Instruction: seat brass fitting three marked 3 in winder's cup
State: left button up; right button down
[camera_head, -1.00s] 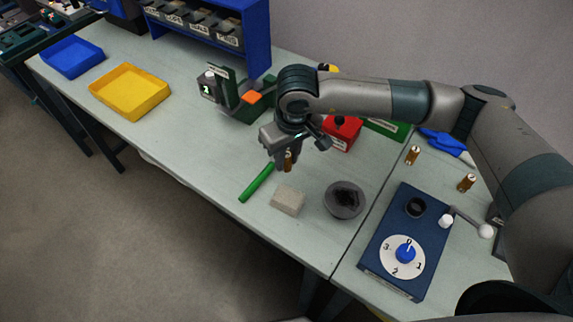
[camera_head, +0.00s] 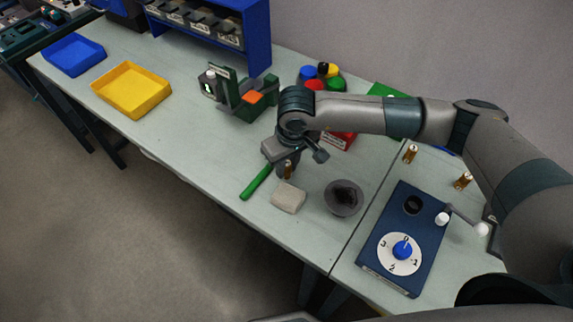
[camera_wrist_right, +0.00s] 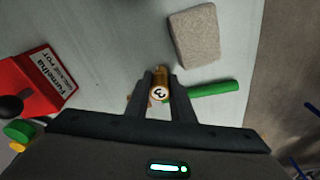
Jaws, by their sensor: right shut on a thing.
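The brass fitting marked 3 (camera_wrist_right: 160,92) is between the fingers of my right gripper (camera_wrist_right: 163,98), its number facing the wrist camera. In the head view my right gripper (camera_head: 287,172) points down over the table, with the brass fitting (camera_head: 288,168) showing at its tips. I cannot tell whether the fitting touches the table. The blue winder (camera_head: 379,240) lies to the right, with a dark round cup (camera_head: 413,205), a numbered dial (camera_head: 401,254) and a crank (camera_head: 462,218). My right gripper is well left of the cup. My left gripper is not in view.
Two other brass fittings (camera_head: 410,154) (camera_head: 463,181) stand behind the winder. A green rod (camera_head: 256,182), a grey block (camera_head: 288,198) and a dark bowl (camera_head: 344,198) lie near my gripper. A red box (camera_head: 338,140) stands behind it.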

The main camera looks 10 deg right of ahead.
jog(key=c, duration=1.5)
grip_release()
jog(key=shift+c, duration=0.2)
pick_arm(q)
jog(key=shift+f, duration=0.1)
pick_arm(e)
jog(key=shift+r+p, duration=0.2)
jog(key=shift+p, duration=0.15)
notch_tip(320, 180, up, 12)
jog(key=s+b, duration=0.1)
jog(key=b, duration=0.4)
jog(key=shift+s+d+f, duration=0.15)
jog(key=shift+s+d, duration=0.2)
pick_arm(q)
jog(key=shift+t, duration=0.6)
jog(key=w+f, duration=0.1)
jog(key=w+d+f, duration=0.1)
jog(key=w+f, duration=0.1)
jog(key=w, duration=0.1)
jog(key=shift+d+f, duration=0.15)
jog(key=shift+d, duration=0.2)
pick_arm(e)
jog(key=shift+o, duration=0.5)
